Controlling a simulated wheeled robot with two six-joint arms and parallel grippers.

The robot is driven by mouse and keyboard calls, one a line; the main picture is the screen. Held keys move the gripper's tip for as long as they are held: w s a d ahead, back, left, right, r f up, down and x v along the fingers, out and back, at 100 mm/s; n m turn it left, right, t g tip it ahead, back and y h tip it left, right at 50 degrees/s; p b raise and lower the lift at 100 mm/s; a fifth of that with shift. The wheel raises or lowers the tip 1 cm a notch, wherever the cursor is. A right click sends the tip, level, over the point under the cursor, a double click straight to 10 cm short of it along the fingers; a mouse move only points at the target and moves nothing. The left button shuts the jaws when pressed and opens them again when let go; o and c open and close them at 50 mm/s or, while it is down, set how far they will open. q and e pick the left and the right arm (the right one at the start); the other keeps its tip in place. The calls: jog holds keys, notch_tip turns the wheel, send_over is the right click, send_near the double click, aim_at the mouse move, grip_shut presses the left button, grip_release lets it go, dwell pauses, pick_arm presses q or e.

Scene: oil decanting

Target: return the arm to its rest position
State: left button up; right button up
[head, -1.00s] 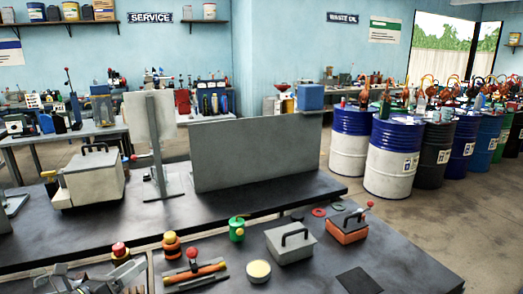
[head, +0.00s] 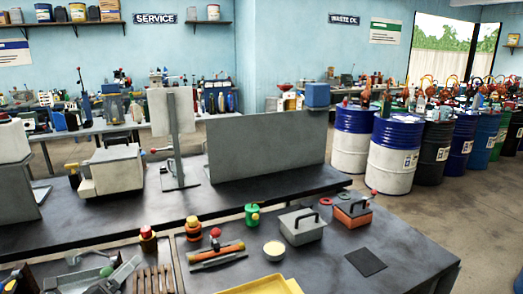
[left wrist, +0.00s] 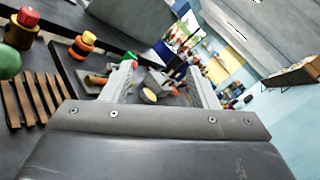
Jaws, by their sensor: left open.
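My left gripper (left wrist: 162,68) shows in the left wrist view. Its two pale fingers stand well apart, open, with nothing held between them. In the head view, grey angled parts (head: 125,272) and a green ball (head: 106,271) show at the lower left. I cannot tell there which parts belong to the gripper. My right gripper is not in view.
A yellow tray (head: 265,286) shows at the bottom edge. Drums (head: 395,155) stand on the floor at right.

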pick_arm(q)
jog(key=s+a+f+n+g+y, duration=0.2)
jog(key=s+a+f+n+y, duration=0.2)
jog(key=s+n+y, duration=0.65)
jog(key=s+a+f+n+g+y, duration=0.2)
jog(key=s+a+f+n+y, duration=0.25)
jog(key=n, duration=1.15)
jog(key=s+d+f+n+g+h, duration=0.3)
jog(key=s+d+f+g, duration=0.2)
jog(key=s, duration=0.5)
jog(key=s+d+f+n+g+h, duration=0.2)
jog(key=s+d+f+n+g, duration=0.25)
jog(key=s, duration=0.45)
notch_tip(320, 180, down, 30)
jog(key=a+g+b, duration=0.1)
jog(key=g+b, duration=0.1)
jog(key=b, duration=0.3)
jog(key=s+f+b, duration=0.2)
jog(key=s+f, duration=0.6)
jog(key=f, duration=0.2)
jog(key=s+d+f+g+h+b, duration=0.1)
jog(key=s+f+b, duration=0.2)
jog(key=s+f, duration=0.5)
notch_tip(320, 180, down, 3)
jog(key=shift+d+f+m, duration=0.1)
jog(key=shift+d+m, duration=0.05)
jog(key=shift+m, duration=0.15)
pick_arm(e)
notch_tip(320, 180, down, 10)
